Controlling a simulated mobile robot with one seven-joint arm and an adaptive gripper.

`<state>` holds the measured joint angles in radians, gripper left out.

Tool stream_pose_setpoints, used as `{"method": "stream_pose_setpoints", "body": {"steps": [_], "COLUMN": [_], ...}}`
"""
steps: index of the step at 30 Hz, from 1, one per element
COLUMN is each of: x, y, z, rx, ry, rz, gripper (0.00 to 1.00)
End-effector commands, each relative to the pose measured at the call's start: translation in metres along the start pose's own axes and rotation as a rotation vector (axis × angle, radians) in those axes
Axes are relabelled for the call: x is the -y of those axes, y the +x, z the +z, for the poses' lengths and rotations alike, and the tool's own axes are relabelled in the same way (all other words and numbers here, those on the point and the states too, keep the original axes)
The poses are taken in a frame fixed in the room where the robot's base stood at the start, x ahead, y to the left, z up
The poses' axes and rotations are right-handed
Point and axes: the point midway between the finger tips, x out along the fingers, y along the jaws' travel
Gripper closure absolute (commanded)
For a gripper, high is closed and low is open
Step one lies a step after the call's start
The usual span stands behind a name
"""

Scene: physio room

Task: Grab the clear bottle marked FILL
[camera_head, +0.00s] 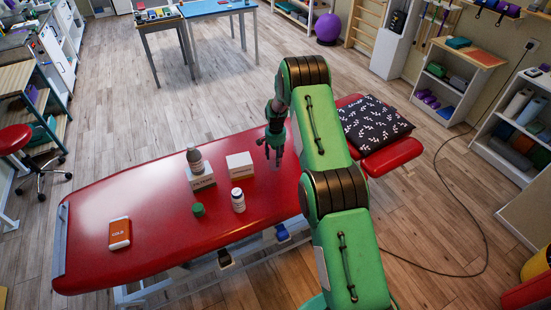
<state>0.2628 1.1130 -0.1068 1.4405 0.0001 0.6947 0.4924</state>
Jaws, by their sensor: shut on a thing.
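My gripper (273,151) points down over the red treatment table, right of the white boxes. It is shut on a faint, see-through object (277,163), which looks like the clear bottle. The fingers cover part of it, and no FILL marking can be read. I cannot tell whether its base touches the red table (150,205).
A grey bottle (194,157) stands on a white box (201,178). Another white box (240,165), a white pill bottle (238,201), a green-topped item (198,210) and an orange COLD pack (119,233) are also on the table. A patterned pillow (375,126) lies at its right end.

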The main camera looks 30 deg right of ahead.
Motion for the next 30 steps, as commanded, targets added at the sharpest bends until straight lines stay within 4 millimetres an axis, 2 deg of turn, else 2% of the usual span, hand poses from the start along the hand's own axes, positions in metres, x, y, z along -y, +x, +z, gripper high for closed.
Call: {"method": "stream_pose_setpoints", "body": {"steps": [8,17,23,30], "x": [0.000,0.001,-0.013,-0.033], "y": [-0.006,-0.035,-0.039,-0.043], "z": [0.000,-0.001,0.023,0.059], "rx": [0.000,-0.002,0.000,0.000], "ry": [0.000,0.000,0.000,0.000], "rz": [0.000,-0.001,0.000,0.000], "gripper": [0.77,0.77,0.77,0.77]}}
